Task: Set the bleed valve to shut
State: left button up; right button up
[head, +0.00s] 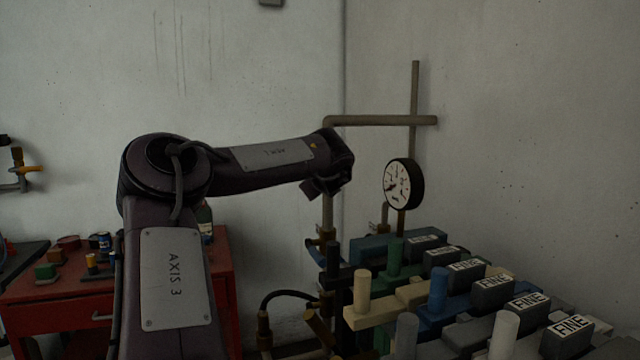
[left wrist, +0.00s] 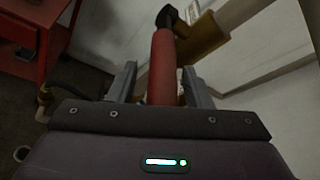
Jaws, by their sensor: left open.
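In the left wrist view a red lever handle (left wrist: 162,68) runs between the two grey fingers of my left gripper (left wrist: 160,82). It passes beside a brass valve body (left wrist: 204,38), with a dark end piece (left wrist: 168,16) at its far end. The fingers stand on either side of the handle, apart, with visible gaps. I cannot read a label that names it the bleed valve. In the head view the arm's wrist (head: 334,165) is in front of the upright pipe; the fingertips and red handle cannot be made out there. My right gripper is not in view.
A pressure gauge (head: 403,185) is on the wall piping to the right. A bank of coloured levers with blocks labelled FINE (head: 530,305) fills the lower right. Brass fittings (head: 322,240) sit below the wrist. A red cabinet (head: 60,310) with small items stands at left.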

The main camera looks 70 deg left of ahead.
pick_arm(q)
jog(key=shift+r, duration=0.1)
jog(key=shift+s+d+r, duration=0.1)
jog(key=shift+d, duration=0.1)
jog(key=b+v, duration=0.2)
jog(key=v, duration=0.5)
jog(key=shift+d, duration=0.15)
